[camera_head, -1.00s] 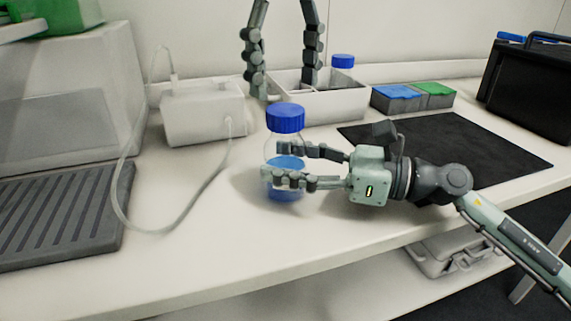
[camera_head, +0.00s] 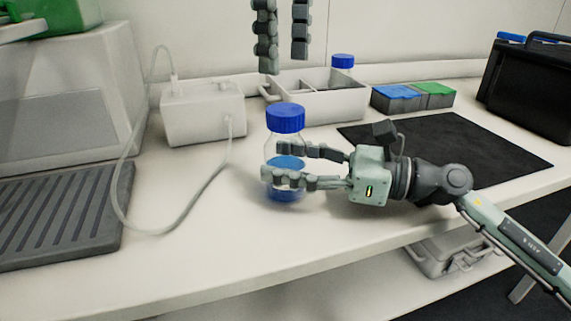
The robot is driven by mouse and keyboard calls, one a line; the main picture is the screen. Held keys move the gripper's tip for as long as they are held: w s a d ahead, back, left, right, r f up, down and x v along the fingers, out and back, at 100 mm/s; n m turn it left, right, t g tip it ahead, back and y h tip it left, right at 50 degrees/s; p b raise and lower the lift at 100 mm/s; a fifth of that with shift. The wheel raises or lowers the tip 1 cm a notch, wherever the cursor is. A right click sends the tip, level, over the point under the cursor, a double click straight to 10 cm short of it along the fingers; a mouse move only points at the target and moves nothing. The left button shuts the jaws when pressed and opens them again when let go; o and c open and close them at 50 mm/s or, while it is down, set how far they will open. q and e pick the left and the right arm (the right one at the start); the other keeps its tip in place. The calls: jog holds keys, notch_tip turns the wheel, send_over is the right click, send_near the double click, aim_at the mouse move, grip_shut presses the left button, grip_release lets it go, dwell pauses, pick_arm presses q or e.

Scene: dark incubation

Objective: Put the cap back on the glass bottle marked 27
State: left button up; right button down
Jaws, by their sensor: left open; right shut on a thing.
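A clear glass bottle (camera_head: 284,148) with blue liquid stands upright on the bench in the middle of the view. A blue cap (camera_head: 285,118) sits on its top; I cannot tell whether it is screwed tight. No number 27 can be read on the bottle. My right gripper (camera_head: 283,166) is shut on the bottle's body from the right, its fingers on either side of it. My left gripper (camera_head: 283,62) is open and empty, fingers pointing down, higher than the bottle and apart from the cap. Its palm is out of view.
Behind the bottle are a white divided tray (camera_head: 312,110), another blue-capped bottle (camera_head: 342,62) and a white box (camera_head: 204,112) with a tube. A black mat (camera_head: 465,140) lies right. Blue-lidded (camera_head: 397,98) and green-lidded (camera_head: 435,94) boxes stand behind it. Bench space before the bottle is clear.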

aim_at(285, 109)
pick_arm(q)
jog(key=shift+f, duration=3.9)
jog(key=c, duration=1.2)
jog(key=m, duration=0.6)
jog(key=shift+m, duration=0.3)
jog(key=o, duration=1.3)
jog(key=shift+c, duration=0.2)
